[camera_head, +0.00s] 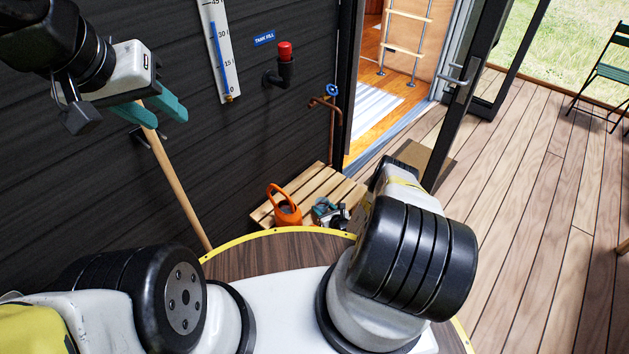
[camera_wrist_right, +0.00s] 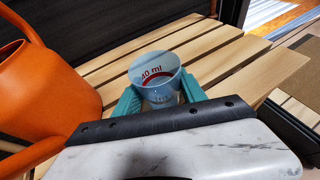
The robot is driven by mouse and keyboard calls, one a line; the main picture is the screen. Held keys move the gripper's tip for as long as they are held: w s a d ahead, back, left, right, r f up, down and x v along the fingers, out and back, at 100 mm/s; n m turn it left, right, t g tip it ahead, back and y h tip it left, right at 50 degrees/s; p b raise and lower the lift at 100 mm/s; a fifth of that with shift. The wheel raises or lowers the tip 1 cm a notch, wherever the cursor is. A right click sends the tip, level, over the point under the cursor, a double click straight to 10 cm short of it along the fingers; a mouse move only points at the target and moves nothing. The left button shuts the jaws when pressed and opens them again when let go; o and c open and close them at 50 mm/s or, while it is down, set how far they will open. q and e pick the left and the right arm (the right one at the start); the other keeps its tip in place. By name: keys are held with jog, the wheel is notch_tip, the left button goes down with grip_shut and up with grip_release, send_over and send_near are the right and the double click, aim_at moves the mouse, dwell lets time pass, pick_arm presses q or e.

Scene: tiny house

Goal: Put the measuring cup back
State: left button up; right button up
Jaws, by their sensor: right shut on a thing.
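The measuring cup (camera_wrist_right: 157,68) is a small clear bluish cup with "40 ml" and a red band on it. It shows in the right wrist view, upright between the teal fingers of my right gripper (camera_wrist_right: 160,98), which is shut on it. Slatted wood lies behind and below the cup; I cannot tell whether the cup touches it. In the head view my right gripper (camera_head: 327,211) is partly hidden by my arm, and the cup is not clear there. My left gripper (camera_head: 152,110) is open and empty, high at the upper left in front of the dark wall.
A slatted wooden platform (camera_head: 304,183) stands against the dark wall. An orange watering can (camera_head: 286,212) is on it, left of my right gripper; it also shows in the wrist view (camera_wrist_right: 45,95). A pipe with a blue tap (camera_head: 332,91) rises behind. A wooden pole (camera_head: 180,185) leans left. Open decking lies right.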

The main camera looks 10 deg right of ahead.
jog(key=o, duration=1.4)
jog(key=shift+f, duration=0.15)
jog(key=shift+c, duration=0.2)
